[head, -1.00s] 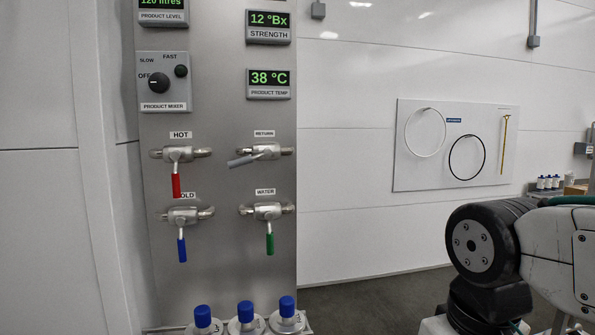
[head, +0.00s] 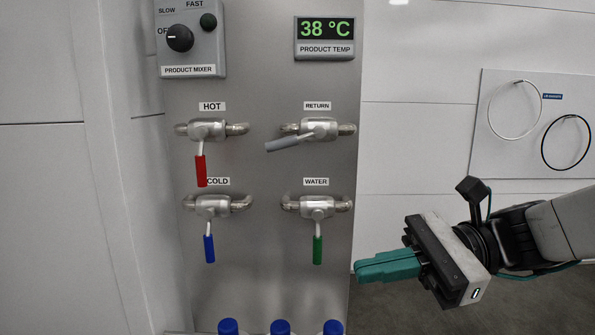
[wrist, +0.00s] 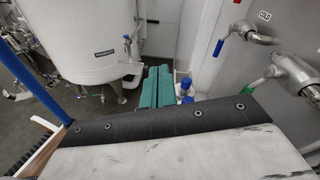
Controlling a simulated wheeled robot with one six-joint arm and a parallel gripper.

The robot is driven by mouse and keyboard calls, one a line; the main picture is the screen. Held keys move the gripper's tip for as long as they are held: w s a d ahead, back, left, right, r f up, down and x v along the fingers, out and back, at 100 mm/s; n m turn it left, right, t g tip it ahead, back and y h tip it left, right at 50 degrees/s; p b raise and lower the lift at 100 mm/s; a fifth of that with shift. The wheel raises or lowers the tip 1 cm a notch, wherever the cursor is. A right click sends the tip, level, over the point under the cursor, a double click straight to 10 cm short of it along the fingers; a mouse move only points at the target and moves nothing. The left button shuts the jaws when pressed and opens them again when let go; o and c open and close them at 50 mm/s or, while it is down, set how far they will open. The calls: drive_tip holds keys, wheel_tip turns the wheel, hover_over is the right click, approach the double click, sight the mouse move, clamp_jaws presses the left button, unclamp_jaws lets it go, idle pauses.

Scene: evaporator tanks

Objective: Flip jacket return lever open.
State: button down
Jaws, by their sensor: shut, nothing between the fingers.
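The jacket return lever is the grey-handled lever (head: 289,138) under the RETURN label (head: 317,106) in the head view. Its handle slants left and slightly down from the valve body. My gripper (head: 357,271) has teal fingers, shut and empty, pointing left. In the head view it appears to the right of and lower than the return lever, apart from it. In the wrist view the shut teal fingers (wrist: 157,88) show near blue-capped bottles. The return lever does not show in the wrist view.
Red HOT (head: 201,170), blue COLD (head: 209,248) and green WATER (head: 317,249) levers hang down around the return valve. Blue-capped bottles (head: 281,327) stand below the panel. A white tank (wrist: 97,40) shows in the wrist view. A wall board with hoops (head: 530,125) is at right.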

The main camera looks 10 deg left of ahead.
sight(296, 139)
drive_tip(key=w+a+r+m+t+y, duration=0.2)
drive_tip(key=w+m+y, duration=0.2)
drive_tip(key=w, duration=0.2)
drive_tip(key=w+a+r+m+t+y, duration=0.2)
drive_tip(key=w+a+m+y, duration=0.15)
drive_tip(key=w+m, duration=0.2)
drive_tip(key=r+x, duration=0.1)
drive_tip(key=x, duration=0.8)
drive_tip(key=shift+w+n+y, duration=0.3)
drive_tip(key=shift+n+y, duration=0.05)
drive_tip(key=shift+d, duration=0.1)
drive_tip(key=shift+s+a+r, duration=0.15)
drive_tip(key=shift+a+r, duration=0.45)
drive_tip(key=shift+r, duration=0.15)
drive_tip(key=shift+d+f, duration=0.1)
